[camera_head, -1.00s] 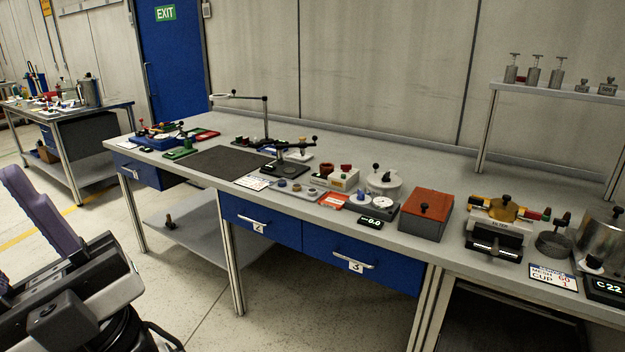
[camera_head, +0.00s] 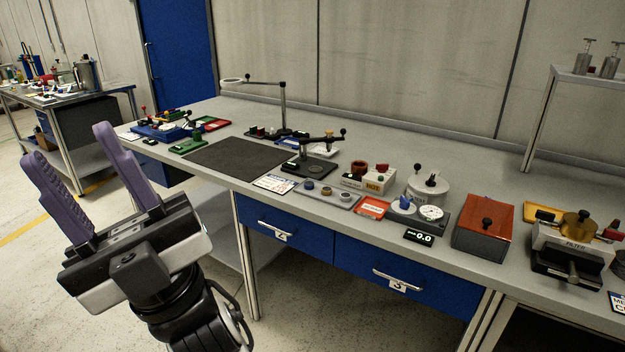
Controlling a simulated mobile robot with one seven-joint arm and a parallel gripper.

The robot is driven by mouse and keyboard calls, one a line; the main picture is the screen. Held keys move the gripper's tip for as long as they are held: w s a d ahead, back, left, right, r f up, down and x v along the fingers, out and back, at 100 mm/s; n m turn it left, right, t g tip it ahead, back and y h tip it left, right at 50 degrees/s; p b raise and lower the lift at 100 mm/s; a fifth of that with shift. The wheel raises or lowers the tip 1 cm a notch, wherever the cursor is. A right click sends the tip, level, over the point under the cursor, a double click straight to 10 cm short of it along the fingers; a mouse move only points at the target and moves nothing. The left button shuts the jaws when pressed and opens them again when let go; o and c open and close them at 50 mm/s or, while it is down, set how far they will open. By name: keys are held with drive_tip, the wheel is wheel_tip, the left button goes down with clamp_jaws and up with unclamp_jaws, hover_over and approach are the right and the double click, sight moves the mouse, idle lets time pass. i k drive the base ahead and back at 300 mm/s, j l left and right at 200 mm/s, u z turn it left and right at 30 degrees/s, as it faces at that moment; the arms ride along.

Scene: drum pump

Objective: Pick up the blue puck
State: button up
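A small bluish puck (camera_head: 309,185) lies at the left end of a grey tray (camera_head: 318,201) near the front edge of the long workbench. A brass-toned puck (camera_head: 326,191) and a pale grey puck (camera_head: 344,196) sit to its right on the same tray. My gripper (camera_head: 70,146) is at the left of the view, in front of the bench. Its two purple fingers point up and are wide apart, with nothing between them. It is well away from the tray.
A white card (camera_head: 275,184) and a dark mat (camera_head: 236,158) lie left of the tray. A black stand with an arm (camera_head: 308,167) is behind it. A red-orange card (camera_head: 372,207) and a scale-like device (camera_head: 431,213) are to its right. Blue drawers (camera_head: 285,232) are below.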

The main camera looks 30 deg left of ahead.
sight(307, 185)
drive_tip(key=i+j, duration=0.15)
drive_tip(key=j, duration=0.25)
drive_tip(key=i+j, duration=0.15)
drive_tip(key=j, duration=0.25)
drive_tip(key=i+j+z, duration=0.1)
drive_tip(key=j, duration=0.3)
drive_tip(key=i+j, duration=0.15)
drive_tip(key=j, duration=0.25)
drive_tip(key=i+j, duration=0.1)
drive_tip(key=j, duration=0.3)
drive_tip(key=i+j, duration=0.25)
drive_tip(key=j, duration=0.15)
drive_tip(key=i+j, duration=0.3)
drive_tip(key=i, duration=0.2)
drive_tip(key=j+z, duration=0.05)
